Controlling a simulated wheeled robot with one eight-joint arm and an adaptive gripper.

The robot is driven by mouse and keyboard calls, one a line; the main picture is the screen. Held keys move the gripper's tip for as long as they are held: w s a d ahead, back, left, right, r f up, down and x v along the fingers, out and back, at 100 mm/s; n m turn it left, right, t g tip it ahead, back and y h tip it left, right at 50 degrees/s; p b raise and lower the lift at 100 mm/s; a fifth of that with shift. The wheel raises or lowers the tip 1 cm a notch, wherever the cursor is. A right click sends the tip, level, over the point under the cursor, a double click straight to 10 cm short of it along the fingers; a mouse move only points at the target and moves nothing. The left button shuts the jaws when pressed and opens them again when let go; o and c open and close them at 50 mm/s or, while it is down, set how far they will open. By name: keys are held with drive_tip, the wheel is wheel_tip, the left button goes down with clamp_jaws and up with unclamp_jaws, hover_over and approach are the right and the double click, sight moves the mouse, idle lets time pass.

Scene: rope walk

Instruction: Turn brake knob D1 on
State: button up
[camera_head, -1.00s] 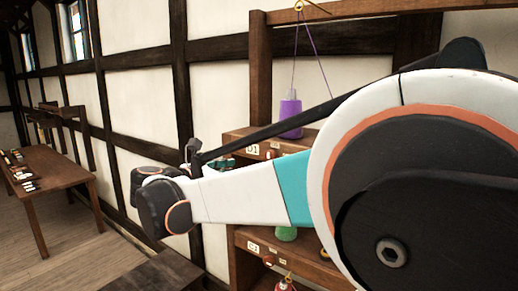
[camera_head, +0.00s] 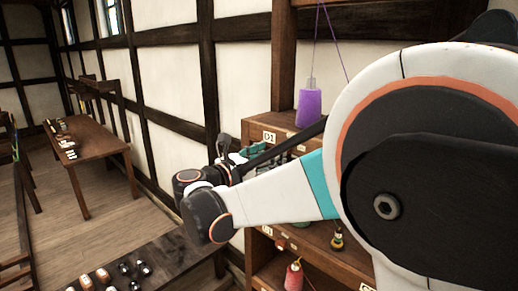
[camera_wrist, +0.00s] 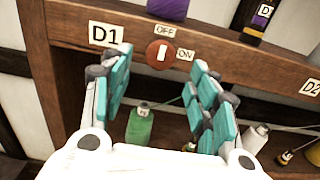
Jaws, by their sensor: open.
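Brake knob D1 (camera_wrist: 159,53) is a round red-brown disc with a pale bar, on the wooden shelf rail (camera_wrist: 220,55). The bar stands nearly upright toward the OFF label (camera_wrist: 165,31); the ON label (camera_wrist: 185,55) is at its right. The D1 sign (camera_wrist: 104,35) is to the left. In the wrist view my gripper (camera_wrist: 161,72) is open, its teal pads left and right of the knob with gaps between. I cannot tell how far the tips are from the rail. In the head view my gripper (camera_head: 254,152) is partly hidden by my arm.
A purple spool (camera_head: 309,108) stands on the shelf above. A green spool (camera_wrist: 140,125) and a white spool (camera_wrist: 252,138) are beyond the fingers. The D2 sign (camera_wrist: 311,88) is at the right. A table (camera_head: 100,147) stands at the far left.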

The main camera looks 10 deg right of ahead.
sight(287, 147)
drive_tip(key=shift+x, duration=2.6)
drive_tip(key=shift+s, duration=0.1)
drive_tip(key=c, duration=1.1)
